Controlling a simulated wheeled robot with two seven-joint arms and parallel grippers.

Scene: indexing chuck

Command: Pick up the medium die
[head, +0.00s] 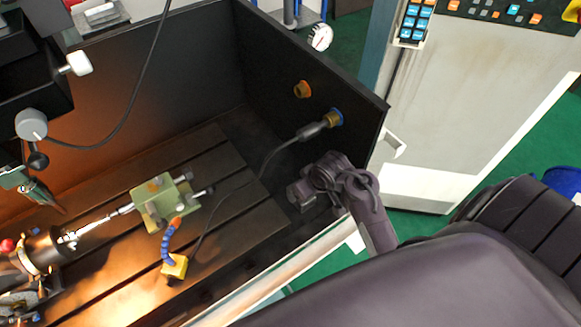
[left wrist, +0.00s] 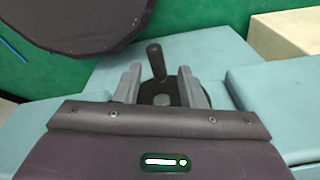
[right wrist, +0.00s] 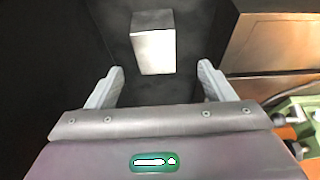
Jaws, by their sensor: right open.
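In the right wrist view a plain pale grey block (right wrist: 153,48) with a darker top stands in a dark corner, ahead of and between my right gripper's fingertips. It may be the medium die; no label or size mark shows. My right gripper (right wrist: 161,70) is open and nothing is visibly held. In the head view my right arm reaches into the machine bed's right side, and the gripper (head: 298,197) is low near the dark wall; the block is hidden there. My left gripper (left wrist: 160,70) is open, with a dark crank handle (left wrist: 156,62) showing between and beyond its fingers.
A green tailstock (head: 158,198) and a blue hose on a yellow base (head: 174,266) stand on the slotted bed, left of my right gripper. A cable (head: 262,163) runs to the dark wall beside it. The chuck (head: 38,250) is at far left.

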